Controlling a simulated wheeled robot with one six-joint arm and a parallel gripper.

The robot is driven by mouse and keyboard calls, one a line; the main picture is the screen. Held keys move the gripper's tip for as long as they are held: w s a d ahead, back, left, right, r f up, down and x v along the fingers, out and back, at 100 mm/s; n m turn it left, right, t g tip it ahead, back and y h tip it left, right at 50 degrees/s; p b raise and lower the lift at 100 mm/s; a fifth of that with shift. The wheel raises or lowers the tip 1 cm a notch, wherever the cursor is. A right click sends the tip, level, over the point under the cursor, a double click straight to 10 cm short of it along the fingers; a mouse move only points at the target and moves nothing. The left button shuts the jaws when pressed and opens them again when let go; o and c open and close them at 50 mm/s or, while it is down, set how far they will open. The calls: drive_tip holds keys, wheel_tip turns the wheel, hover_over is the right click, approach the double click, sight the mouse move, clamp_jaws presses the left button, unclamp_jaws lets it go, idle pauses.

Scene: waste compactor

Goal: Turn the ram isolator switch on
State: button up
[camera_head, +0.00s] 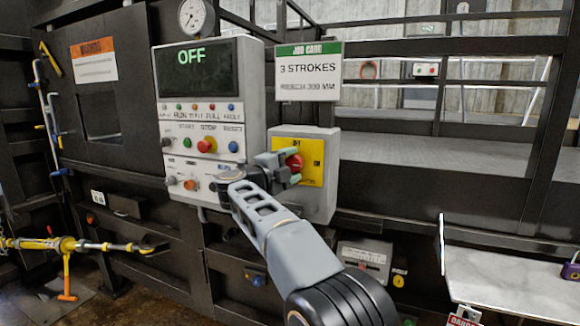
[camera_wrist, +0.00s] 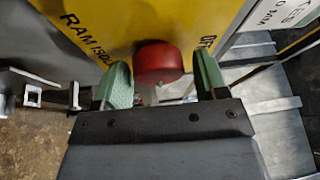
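The ram isolator switch is a red knob (camera_head: 296,163) on a yellow plate (camera_head: 311,172), on the front of a grey box right of the control panel. The knob also shows in the wrist view (camera_wrist: 158,62), on the yellow plate (camera_wrist: 110,22) lettered "RAM ISO…" and "OFF". My gripper (camera_head: 291,165) is at the switch. In the wrist view its two green fingers (camera_wrist: 161,80) stand apart on either side of the knob, with a visible gap on each side. The knob's handle shape and pointing direction are unclear.
The control panel (camera_head: 175,146) on the left has buttons and a display (camera_head: 196,67) reading "OFF". A job card (camera_head: 308,72) reading "3 STROKES" is above the switch box. Railings (camera_head: 450,83) are behind. A pale shelf (camera_head: 500,275) juts out at lower right.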

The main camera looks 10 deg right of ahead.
drive_tip(key=shift+o, duration=0.6)
drive_tip(key=shift+f, duration=0.1)
drive_tip(key=shift+s+a, duration=0.15)
drive_tip(key=shift+a, duration=0.1)
drive_tip(key=b+v, duration=0.2)
drive_tip(key=v, duration=1.1)
drive_tip(key=shift+a, duration=0.15)
